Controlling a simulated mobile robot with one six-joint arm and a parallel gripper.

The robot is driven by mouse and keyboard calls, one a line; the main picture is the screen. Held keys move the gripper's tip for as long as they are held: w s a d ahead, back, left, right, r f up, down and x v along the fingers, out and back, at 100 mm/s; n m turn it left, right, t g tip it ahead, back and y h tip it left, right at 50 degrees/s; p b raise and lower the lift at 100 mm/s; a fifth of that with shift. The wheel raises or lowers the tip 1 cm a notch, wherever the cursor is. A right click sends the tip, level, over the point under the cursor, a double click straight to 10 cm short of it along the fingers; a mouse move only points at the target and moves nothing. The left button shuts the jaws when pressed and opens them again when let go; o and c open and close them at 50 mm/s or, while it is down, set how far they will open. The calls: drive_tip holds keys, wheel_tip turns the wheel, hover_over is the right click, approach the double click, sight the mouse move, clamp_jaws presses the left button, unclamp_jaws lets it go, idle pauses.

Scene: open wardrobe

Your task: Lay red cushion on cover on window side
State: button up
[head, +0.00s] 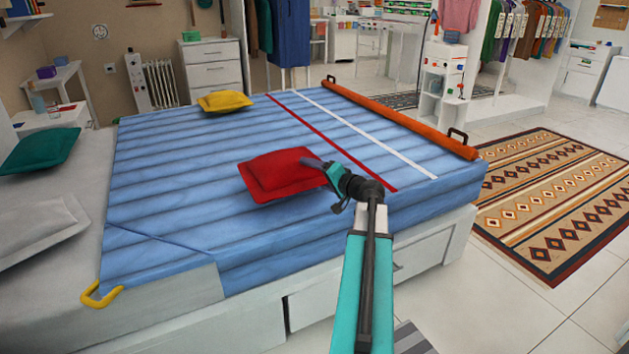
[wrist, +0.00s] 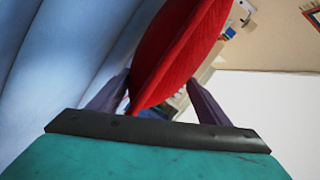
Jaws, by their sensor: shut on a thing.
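The red cushion (head: 278,175) is in my gripper (head: 318,165), held by its right edge over the middle of the blue quilted cover (head: 180,165). Whether its underside touches the cover I cannot tell. In the wrist view the red cushion (wrist: 178,55) stands between the two dark fingers of my gripper (wrist: 158,88), with the blue cover (wrist: 50,60) to the left. The cover lies over most of the bed, with a red stripe and a white stripe toward its right side. Its near-left corner is folded back beside a yellow handle (head: 101,296).
A yellow cushion (head: 225,101) lies at the cover's far-left edge. A green cushion (head: 40,150) and a grey pillow (head: 38,230) lie on the uncovered left part of the bed. An orange roll (head: 400,118) with black handles lies along the right edge. The cover's middle is otherwise clear.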

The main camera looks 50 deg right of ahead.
wheel_tip(320, 180, down, 2)
drive_tip(key=shift+f+b, duration=0.15)
drive_tip(key=shift+b, duration=0.2)
drive_tip(key=o, duration=1)
drive_tip(key=shift+c, duration=0.2)
drive_tip(key=shift+s, duration=0.1)
drive_tip(key=p+v, duration=0.2)
drive_tip(key=v, duration=0.9)
drive_tip(key=shift+s+a, duration=0.1)
drive_tip(key=shift+s, duration=0.3)
